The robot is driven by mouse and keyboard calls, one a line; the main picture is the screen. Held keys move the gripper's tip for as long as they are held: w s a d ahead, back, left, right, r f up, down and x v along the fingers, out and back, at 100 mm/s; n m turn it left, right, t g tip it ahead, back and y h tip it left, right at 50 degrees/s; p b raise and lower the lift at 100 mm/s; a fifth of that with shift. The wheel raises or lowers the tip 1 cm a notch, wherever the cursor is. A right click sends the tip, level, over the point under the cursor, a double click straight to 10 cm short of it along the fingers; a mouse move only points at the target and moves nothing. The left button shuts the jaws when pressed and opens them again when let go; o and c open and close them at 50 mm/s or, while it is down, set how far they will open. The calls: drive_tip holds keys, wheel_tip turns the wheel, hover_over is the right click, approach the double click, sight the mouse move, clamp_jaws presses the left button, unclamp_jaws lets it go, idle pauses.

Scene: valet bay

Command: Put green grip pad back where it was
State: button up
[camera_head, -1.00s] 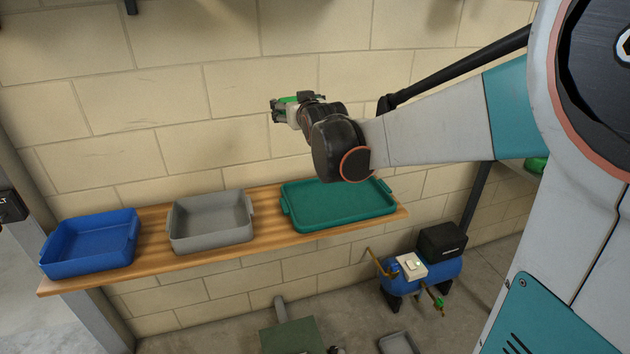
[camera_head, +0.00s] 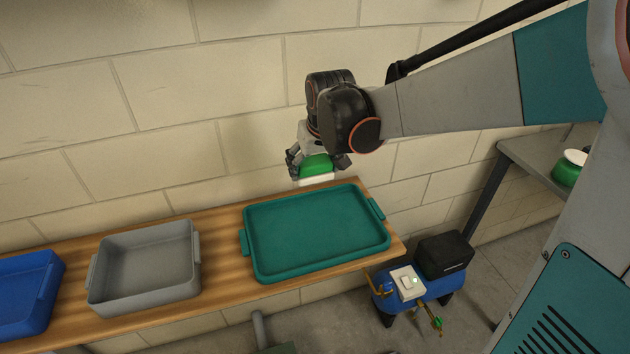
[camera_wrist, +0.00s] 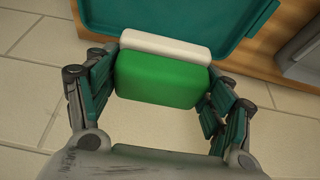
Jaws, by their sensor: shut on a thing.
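The green grip pad (camera_head: 316,166) has a white layer along its lower side. My gripper (camera_head: 318,168) is shut on it and points down, holding it in the air near the back edge of the green tray (camera_head: 290,250). In the wrist view the pad (camera_wrist: 158,80) sits between the two fingers, with its white layer (camera_wrist: 165,46) on the far side. The green tray's floor (camera_wrist: 175,18) lies beyond it there. The tray is empty and rests at the right end of a wooden shelf (camera_head: 222,225).
An empty grey bin (camera_head: 150,265) and a blue bin (camera_head: 25,290) stand left on the shelf. A block wall (camera_head: 170,100) rises behind. A blue compressor (camera_head: 425,290) stands on the floor at right. A grey bench (camera_head: 530,150) at right holds a green and white object (camera_head: 568,170).

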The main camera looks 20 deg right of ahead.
wheel_tip(320, 180, down, 20)
drive_tip(key=b, duration=0.7)
drive_tip(key=shift+s+a+r, duration=0.1)
drive_tip(key=shift+r, duration=0.15)
drive_tip(key=o, duration=0.9)
drive_tip(key=shift+f, duration=0.1)
drive_tip(key=shift+o, duration=0.2)
drive_tip(key=p+v, duration=0.4)
drive_tip(key=v, duration=0.8)
drive_tip(key=s+r+t, duration=0.1)
drive_tip(key=s+r, duration=0.4)
drive_tip(key=s, duration=0.4)
drive_tip(key=s+r+t, duration=0.1)
drive_tip(key=s+r, duration=0.4)
drive_tip(key=s, duration=0.4)
drive_tip(key=shift+s+t, duration=0.25)
drive_tip(key=shift+t, duration=0.15)
